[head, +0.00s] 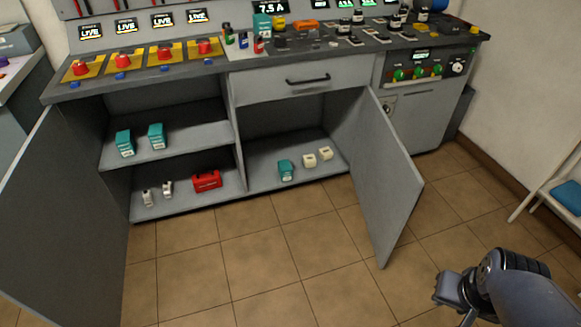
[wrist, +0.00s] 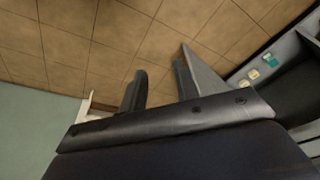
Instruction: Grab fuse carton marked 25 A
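Several teal cartons are in view, and their small labels are too small to read. Two stand on the upper left shelf of the open cabinet, a left carton (head: 125,143) and a right carton (head: 156,136). A third teal carton (head: 286,170) stands on the floor of the right compartment; it also shows in the wrist view (wrist: 271,60). A fourth teal carton (head: 262,26) stands on the bench top. My gripper (head: 447,291) is over the tiled floor at the lower right, away from all cartons. In the wrist view its fingers (wrist: 159,88) are apart and nothing is between them.
The right cabinet door (head: 385,175) stands open between my gripper and the compartments. The left door (head: 60,220) is open too. Two cream items (head: 317,157) are beside the lower carton. A red box (head: 207,180) sits lower left. A chair (head: 560,185) stands right.

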